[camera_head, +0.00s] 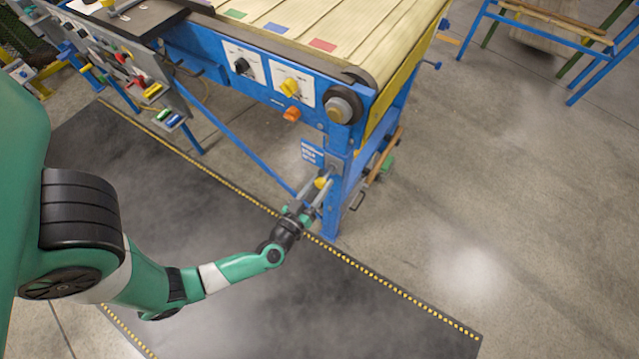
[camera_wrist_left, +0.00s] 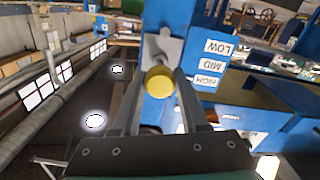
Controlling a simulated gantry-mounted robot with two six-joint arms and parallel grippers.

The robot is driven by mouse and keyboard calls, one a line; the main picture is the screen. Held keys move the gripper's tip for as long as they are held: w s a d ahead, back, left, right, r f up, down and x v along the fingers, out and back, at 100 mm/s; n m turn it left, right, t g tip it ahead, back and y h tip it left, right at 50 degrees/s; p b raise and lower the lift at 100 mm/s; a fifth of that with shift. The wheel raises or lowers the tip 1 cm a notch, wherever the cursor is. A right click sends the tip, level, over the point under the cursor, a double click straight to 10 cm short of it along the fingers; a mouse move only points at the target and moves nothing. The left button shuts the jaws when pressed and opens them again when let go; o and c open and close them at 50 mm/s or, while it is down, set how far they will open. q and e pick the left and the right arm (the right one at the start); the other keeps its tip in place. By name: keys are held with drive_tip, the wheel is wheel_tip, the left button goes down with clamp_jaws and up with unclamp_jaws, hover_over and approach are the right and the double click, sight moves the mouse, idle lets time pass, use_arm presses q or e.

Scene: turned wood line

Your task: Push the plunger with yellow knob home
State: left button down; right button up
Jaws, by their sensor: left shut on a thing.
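The yellow knob (camera_head: 321,183) of the plunger is at the blue leg of the conveyor, below its corner. In the left wrist view the round yellow knob (camera_wrist_left: 160,82) sits between my fingers, with a grey metal bracket (camera_wrist_left: 160,46) behind it on the blue post. My left gripper (camera_head: 318,187) is shut on the knob, one finger on each side. The plunger's shaft is hidden behind the knob, so I cannot tell how far it stands out. My right gripper is not in view.
A label plate (camera_wrist_left: 212,62) reading LOW, MID and HIGH is beside the bracket.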

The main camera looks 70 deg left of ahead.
sight(326, 175)
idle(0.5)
use_arm(q)
drive_tip(key=x, duration=0.3)
drive_tip(key=shift+w+a, duration=0.15)
drive_tip(key=shift+f, duration=0.1)
drive_tip(key=c, duration=0.8)
unclamp_jaws()
drive_tip(key=shift+c, duration=0.2)
drive_tip(key=o, duration=0.4)
drive_tip(key=p+v, duration=0.4)
drive_tip(key=v, duration=0.7)
drive_tip(key=shift+s, duration=0.3)
